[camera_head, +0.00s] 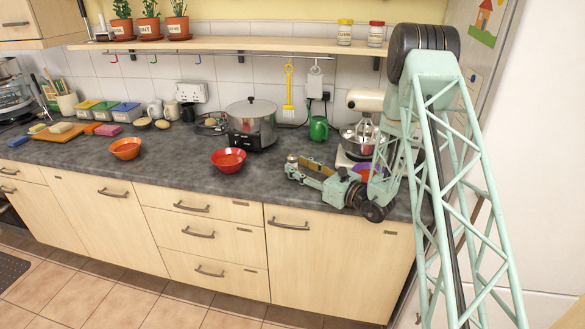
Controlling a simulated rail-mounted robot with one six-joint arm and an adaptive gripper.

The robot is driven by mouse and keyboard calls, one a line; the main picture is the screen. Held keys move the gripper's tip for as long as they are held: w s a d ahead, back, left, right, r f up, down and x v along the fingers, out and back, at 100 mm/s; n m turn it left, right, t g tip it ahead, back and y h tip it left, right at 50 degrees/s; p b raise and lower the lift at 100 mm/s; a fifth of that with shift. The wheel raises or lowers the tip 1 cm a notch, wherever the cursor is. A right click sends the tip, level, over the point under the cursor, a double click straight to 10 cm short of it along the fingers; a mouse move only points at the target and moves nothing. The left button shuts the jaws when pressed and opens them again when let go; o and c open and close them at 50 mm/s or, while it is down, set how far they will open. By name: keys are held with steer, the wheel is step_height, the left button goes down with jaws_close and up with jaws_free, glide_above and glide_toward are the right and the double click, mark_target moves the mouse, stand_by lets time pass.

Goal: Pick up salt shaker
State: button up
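I cannot single out a salt shaker for certain. Two small white vessels, a left one (155,109) and a right one (171,110), stand near the back wall left of the pot; they are too small to tell whether either is a shaker. Two jars stand on the wall shelf, one with a yellow lid (345,33) and one with a red lid (375,34). My gripper (291,169) is low over the counter's front right, pointing left, well apart from these. A small pale piece shows at its tip; I cannot tell whether it is held.
A red bowl (228,160) is left of my gripper, an orange bowl (125,148) farther left. A steel pot (251,122), a green mug (319,128) and a stand mixer (361,124) stand behind. The wall shelf (240,48) overhangs the counter. The counter between the bowls is clear.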

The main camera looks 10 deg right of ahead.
mark_target(292, 163)
steer(key=shift+x, duration=1.7)
steer(key=shift+c, duration=0.9)
steer(key=c, duration=0.8)
